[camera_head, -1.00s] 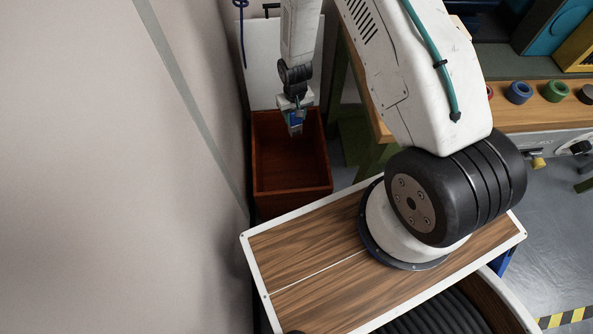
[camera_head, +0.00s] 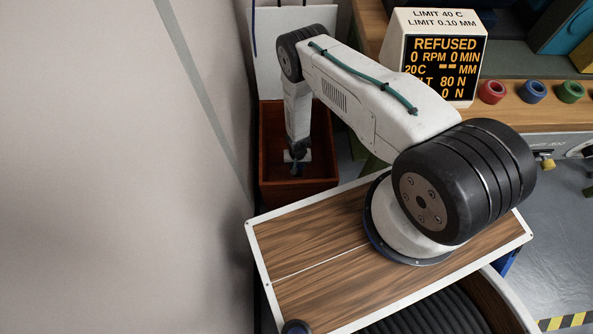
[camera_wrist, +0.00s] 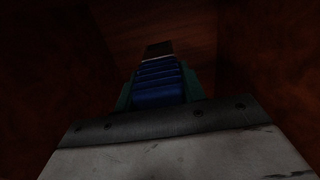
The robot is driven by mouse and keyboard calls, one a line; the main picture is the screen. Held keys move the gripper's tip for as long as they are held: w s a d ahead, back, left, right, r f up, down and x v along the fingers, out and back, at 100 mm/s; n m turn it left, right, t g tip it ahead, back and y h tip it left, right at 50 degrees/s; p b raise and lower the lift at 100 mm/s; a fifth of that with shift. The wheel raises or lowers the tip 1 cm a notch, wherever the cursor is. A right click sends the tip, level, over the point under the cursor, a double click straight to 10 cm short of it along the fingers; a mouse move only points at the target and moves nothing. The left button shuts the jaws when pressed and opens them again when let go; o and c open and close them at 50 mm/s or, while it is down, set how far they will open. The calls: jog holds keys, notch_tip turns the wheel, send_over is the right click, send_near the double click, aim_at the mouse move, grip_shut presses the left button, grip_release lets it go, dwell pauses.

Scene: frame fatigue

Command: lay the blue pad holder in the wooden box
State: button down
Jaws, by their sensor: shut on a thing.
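The wooden box (camera_head: 321,187) is a deep, open, reddish-brown box standing on the floor beyond my wood-topped base, against the wall. My gripper (camera_head: 296,170) is down inside the box in the head view, close to its near wall. In the wrist view my gripper (camera_wrist: 158,100) is shut on the blue pad holder (camera_wrist: 158,84), a ribbed blue piece with a darker end pointing away from me. The box's dark walls and floor surround it there. The wrist view is too dark to tell whether the holder touches the box floor. In the head view the holder is mostly hidden.
A display (camera_head: 445,65) reading REFUSED stands on the bench to the right. Red (camera_head: 491,91), blue (camera_head: 532,91) and green (camera_head: 571,91) rings sit along the bench's wooden edge. A pale wall (camera_head: 110,170) runs close along the left side of the box.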

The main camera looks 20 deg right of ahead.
aim_at(297, 174)
notch_tip(297, 174, down, 8)
jog(key=shift+f, duration=0.2)
dwell(0.4)
jog(key=shift+f, duration=0.4)
jog(key=shift+f, duration=0.2)
jog(key=c, duration=0.8)
grip_release()
jog(key=shift+c, duration=0.2)
jog(key=shift+r, duration=0.1)
